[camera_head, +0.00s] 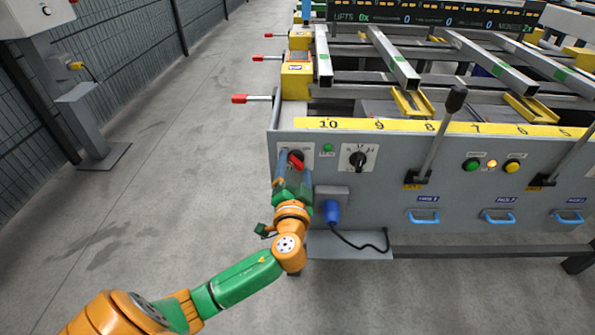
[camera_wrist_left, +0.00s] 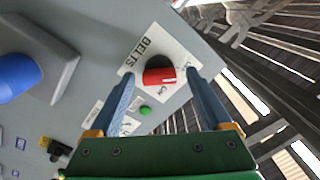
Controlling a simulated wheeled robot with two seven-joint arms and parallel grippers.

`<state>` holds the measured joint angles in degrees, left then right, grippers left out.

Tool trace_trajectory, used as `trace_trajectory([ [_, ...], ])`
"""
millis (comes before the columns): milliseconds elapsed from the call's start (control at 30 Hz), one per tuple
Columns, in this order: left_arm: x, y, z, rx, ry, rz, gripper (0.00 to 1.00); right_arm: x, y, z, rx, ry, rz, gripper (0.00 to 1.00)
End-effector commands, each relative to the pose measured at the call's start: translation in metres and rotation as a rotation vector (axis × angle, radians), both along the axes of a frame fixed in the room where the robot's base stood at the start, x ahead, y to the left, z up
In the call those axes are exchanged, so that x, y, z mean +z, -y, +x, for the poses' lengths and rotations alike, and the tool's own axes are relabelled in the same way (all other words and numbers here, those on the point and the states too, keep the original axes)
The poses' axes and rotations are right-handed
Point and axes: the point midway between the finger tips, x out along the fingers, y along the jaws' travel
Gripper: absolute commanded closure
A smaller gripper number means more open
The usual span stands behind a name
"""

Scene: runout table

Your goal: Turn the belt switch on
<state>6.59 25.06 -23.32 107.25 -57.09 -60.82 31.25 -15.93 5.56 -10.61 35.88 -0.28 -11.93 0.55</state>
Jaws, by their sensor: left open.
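The belt switch (camera_head: 297,160) is a red and black rotary knob on a white plate at the left end of the grey panel. In the left wrist view the knob (camera_wrist_left: 159,74) sits on a plate lettered BELTS, with an ON mark beside it. My left gripper (camera_head: 288,160) is at the panel, in front of the switch. In the left wrist view its two blue fingers (camera_wrist_left: 158,78) are apart, one on each side of the knob; I cannot tell whether they touch it. My right gripper is not in view.
Right of the switch are a green light (camera_head: 328,148), a black dial (camera_head: 358,158) and a blue plug (camera_head: 332,211) with a black cable. A long lever (camera_head: 436,140) rises further right. Red-tipped handles (camera_head: 240,99) stick out at the table's left side.

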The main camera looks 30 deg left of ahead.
Motion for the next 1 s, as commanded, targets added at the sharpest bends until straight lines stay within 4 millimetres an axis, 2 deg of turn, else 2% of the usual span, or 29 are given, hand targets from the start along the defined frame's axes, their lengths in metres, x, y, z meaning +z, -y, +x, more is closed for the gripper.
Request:
trace_trajectory([
  [233,-0.0008,-0.0021,0.0033,-0.001,-0.002,-0.001,0.18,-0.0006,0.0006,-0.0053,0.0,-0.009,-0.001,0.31],
  [267,-0.0008,-0.002,0.0032,-0.001,-0.002,-0.001,0.2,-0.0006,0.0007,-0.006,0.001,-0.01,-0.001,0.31],
  [500,-0.0011,-0.0018,0.0031,-0.001,-0.003,-0.001,0.85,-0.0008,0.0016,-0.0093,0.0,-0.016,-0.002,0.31],
  [567,-0.0011,-0.0018,0.003,-0.001,-0.003,-0.001,1.0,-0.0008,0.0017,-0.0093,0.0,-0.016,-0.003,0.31],
  [1000,-0.0002,-0.0016,0.0028,-0.001,-0.066,0.098,1.0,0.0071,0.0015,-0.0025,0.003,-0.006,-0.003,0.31],
])
